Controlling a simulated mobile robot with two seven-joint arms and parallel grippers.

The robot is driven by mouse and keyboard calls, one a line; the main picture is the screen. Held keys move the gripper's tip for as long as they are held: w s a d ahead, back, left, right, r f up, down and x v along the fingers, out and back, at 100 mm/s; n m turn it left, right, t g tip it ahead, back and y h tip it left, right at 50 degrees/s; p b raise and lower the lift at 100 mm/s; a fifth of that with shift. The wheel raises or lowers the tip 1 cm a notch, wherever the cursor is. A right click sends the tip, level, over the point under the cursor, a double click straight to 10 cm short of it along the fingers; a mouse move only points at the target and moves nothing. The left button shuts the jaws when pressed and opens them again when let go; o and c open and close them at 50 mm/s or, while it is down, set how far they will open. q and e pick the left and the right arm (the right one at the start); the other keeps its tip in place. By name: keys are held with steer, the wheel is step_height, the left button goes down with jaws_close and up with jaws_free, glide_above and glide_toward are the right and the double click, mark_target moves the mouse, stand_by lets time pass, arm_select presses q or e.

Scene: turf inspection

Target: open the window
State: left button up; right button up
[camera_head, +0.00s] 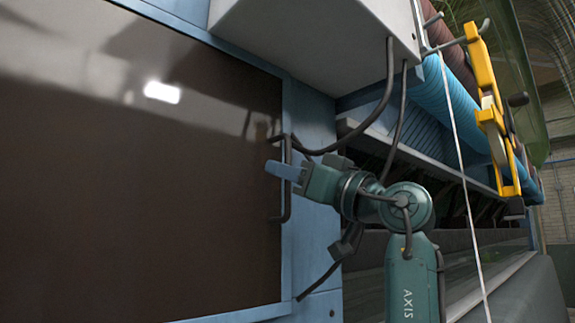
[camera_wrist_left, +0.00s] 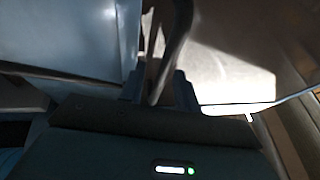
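The window (camera_head: 130,170) is a large dark, glossy pane in a light blue frame, filling the left of the head view. It looks shut, flush with its frame. A dark upright bar handle (camera_head: 286,208) stands at its right edge. My left gripper (camera_head: 280,170) is at the handle's middle, its blue finger crossing in front of the bar. In the left wrist view the handle (camera_wrist_left: 176,40) runs down between the two fingers of my left gripper (camera_wrist_left: 160,92), with small gaps showing beside it, so the fingers look open around it. My right gripper is not in view.
A pale box (camera_head: 310,40) hangs above the handle, with dark cables (camera_head: 393,90) looping down close to my left arm. A machine with a blue roll (camera_head: 450,95) and a yellow bracket (camera_head: 490,100) stands at the right.

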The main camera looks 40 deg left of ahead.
arm_select(q)
steer(key=shift+a+r, duration=0.1)
steer(key=shift+a, duration=0.15)
jaws_close()
stand_by(0.5)
